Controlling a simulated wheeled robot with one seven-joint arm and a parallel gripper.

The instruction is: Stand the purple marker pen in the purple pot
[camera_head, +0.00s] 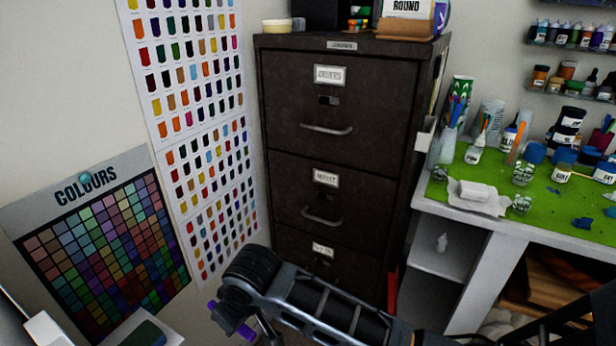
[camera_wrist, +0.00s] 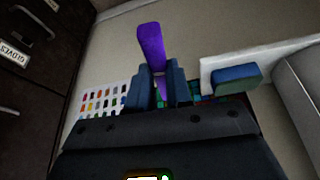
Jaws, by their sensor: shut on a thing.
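The purple marker pen (camera_wrist: 151,48) is between the two fingers of my gripper (camera_wrist: 158,82) in the wrist view, and its end sticks out beyond the fingertips. In the head view, purple parts of the pen (camera_head: 245,331) show beside my gripper at the bottom, left of centre. My gripper is shut on the pen, held in the air in front of the cabinet and the wall.
A dark filing cabinet (camera_head: 340,110) stands in the middle. A green-topped workbench (camera_head: 550,205) with several jars and pen holders is on the right. Colour charts (camera_head: 195,120) cover the left wall. A dark green-blue block (camera_wrist: 237,78) rests on a white surface at lower left.

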